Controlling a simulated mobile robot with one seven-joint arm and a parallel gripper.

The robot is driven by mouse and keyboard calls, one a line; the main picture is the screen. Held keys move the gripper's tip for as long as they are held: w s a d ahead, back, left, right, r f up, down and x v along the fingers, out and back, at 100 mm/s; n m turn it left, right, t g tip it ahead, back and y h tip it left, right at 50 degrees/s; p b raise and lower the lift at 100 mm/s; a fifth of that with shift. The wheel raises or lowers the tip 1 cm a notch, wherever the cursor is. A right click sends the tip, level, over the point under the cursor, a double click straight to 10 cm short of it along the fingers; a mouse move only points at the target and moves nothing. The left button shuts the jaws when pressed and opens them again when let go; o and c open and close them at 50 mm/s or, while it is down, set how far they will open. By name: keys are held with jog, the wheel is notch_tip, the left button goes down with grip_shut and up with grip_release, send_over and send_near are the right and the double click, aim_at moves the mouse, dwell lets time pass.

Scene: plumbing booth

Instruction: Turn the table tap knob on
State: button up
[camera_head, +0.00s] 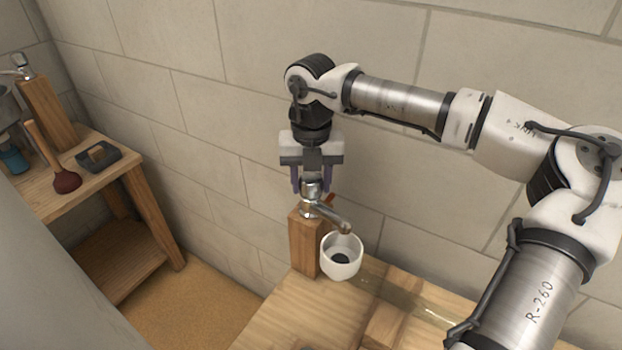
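The table tap (327,214) is chrome, with a spout slanting down to the right. It is mounted on a wooden post (303,246) at the table's back corner. My gripper (311,187) points straight down over the tap top, its two purple fingers apart, one on each side of the chrome knob (311,186). Whether the fingers touch the knob is too small to tell. A small orange-red piece (329,199) shows just right of the tap. A white cup (341,262) with a dark spot inside stands below the spout.
The wooden table (275,332) fills the bottom middle. A block wall (240,110) stands close behind the tap. At left, another wooden table (95,185) bears a plunger (66,180), a dark tray (98,158) and a second tap (20,66) on a post.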

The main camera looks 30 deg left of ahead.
jog(key=c, duration=0.5)
jog(key=shift+n+b, duration=0.3)
jog(key=shift+f+n+b, duration=0.1)
jog(key=shift+n+b, duration=0.55)
jog(key=shift+n, duration=0.25)
jog(key=n+b, duration=0.1)
jog(key=n, duration=0.2)
jog(key=shift+n, duration=0.3)
jog(key=n+b, duration=0.1)
jog(key=n, duration=0.5)
jog(key=shift+w+r+b, duration=0.1)
jog(key=shift+r+b, duration=0.1)
jog(key=shift+b, duration=0.2)
jog(key=shift+n, duration=0.3)
jog(key=o, duration=1)
